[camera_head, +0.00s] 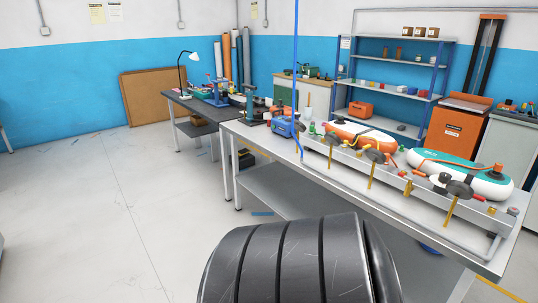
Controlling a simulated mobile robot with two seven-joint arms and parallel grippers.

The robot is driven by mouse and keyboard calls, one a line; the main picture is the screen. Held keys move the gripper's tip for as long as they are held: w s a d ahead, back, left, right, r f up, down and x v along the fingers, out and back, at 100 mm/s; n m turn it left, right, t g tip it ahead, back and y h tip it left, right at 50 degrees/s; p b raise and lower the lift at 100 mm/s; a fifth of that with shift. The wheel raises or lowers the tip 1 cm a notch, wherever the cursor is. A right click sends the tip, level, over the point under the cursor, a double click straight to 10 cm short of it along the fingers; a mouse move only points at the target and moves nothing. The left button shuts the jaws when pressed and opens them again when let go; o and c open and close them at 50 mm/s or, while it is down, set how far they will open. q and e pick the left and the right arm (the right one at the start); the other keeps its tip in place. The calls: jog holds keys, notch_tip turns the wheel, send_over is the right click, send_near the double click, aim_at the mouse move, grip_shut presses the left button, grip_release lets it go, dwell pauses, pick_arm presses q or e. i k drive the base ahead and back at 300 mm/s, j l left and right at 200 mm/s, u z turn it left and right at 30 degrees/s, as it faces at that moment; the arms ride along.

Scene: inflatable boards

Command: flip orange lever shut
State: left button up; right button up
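Several valves with small levers sit along a grey rail on the long workbench (255,137) at the right. Yellow-orange handles hang down at the rail's front, among them one on the left (329,154), one in the middle (372,174) and one on the right (449,211). Small red levers also show on the rail. At this size I cannot tell which is the orange lever, or whether it is open or shut. Neither of my grippers is in view.
An orange board (359,138) and a white-teal board (462,172) lie behind the rail. A blue pump (284,127) stands at its left end; a blue hose rises nearby. A dark ribbed cylinder fills the bottom middle. The left floor (75,215) is mostly clear.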

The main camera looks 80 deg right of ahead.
aim_at(416, 173)
jog(key=z, duration=2.15)
jog(key=l+z, duration=0.15)
jog(key=z, duration=0.25)
jog(key=i+z, duration=0.1)
jog(key=z, duration=0.3)
jog(key=l+z, duration=0.1)
jog(key=z, duration=0.25)
jog(key=i+l, duration=0.4)
jog(key=i, duration=0.15)
jog(key=i+l+z, duration=0.1)
jog(key=i+l, duration=0.3)
jog(key=i, duration=0.1)
